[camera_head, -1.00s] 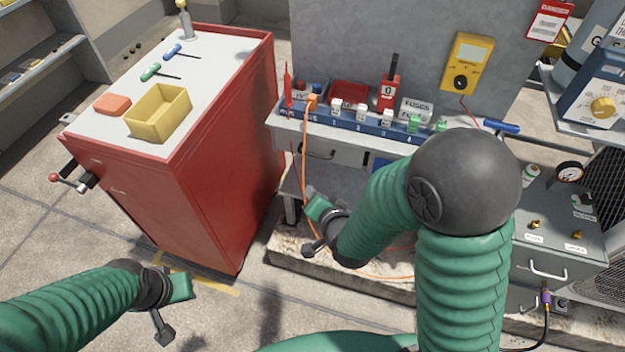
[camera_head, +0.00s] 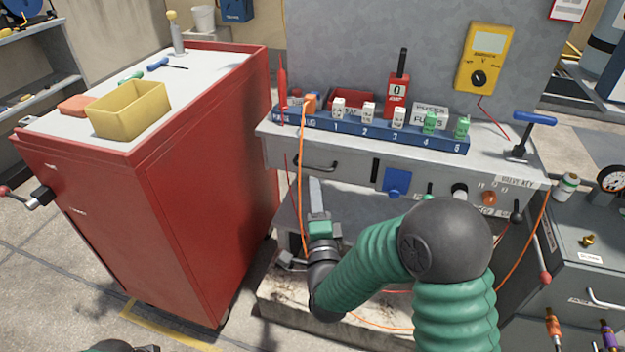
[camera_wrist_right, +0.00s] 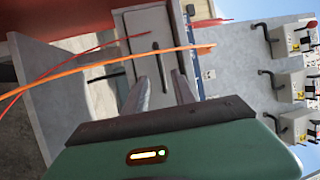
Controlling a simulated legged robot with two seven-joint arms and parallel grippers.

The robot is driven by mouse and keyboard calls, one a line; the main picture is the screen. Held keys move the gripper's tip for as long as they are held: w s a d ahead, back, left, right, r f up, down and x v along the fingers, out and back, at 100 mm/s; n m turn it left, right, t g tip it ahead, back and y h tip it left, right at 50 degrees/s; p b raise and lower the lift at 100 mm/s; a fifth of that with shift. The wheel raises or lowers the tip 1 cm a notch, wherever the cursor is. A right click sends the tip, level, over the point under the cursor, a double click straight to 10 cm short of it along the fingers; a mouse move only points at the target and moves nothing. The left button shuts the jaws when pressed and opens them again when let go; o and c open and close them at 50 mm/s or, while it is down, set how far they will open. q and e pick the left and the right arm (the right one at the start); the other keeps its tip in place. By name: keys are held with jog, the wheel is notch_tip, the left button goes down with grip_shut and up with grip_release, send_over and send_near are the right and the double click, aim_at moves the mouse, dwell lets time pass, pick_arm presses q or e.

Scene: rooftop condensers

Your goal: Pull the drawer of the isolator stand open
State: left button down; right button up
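The isolator stand (camera_head: 395,140) has a grey drawer (camera_head: 345,157) under its top, with a dark bar handle (camera_head: 316,165). The drawer looks shut. My right gripper (camera_head: 316,183) is just below and in front of the handle, apart from it as far as I can tell. In the wrist view my right gripper (camera_wrist_right: 162,85) shows two spread fingers with nothing between them, pointing at the drawer front (camera_wrist_right: 172,36) and its handle (camera_wrist_right: 155,42). Only a dark bit of my left arm shows at the bottom edge of the head view; its fingers are hidden.
An orange cable (camera_head: 302,190) hangs in front of the drawer's left part and crosses the handle in the wrist view (camera_wrist_right: 110,72). A red cabinet (camera_head: 205,190) stands close on the left. Fuse blocks, a yellow meter (camera_head: 486,58) and a blue T-handled key (camera_head: 534,118) are on the stand.

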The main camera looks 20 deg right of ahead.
aim_at(313, 173)
jog(key=b+x, duration=0.1)
jog(key=x, duration=0.6)
jog(key=shift+c, duration=0.3)
grip_shut()
jog(key=shift+f, duration=0.15)
dwell(0.7)
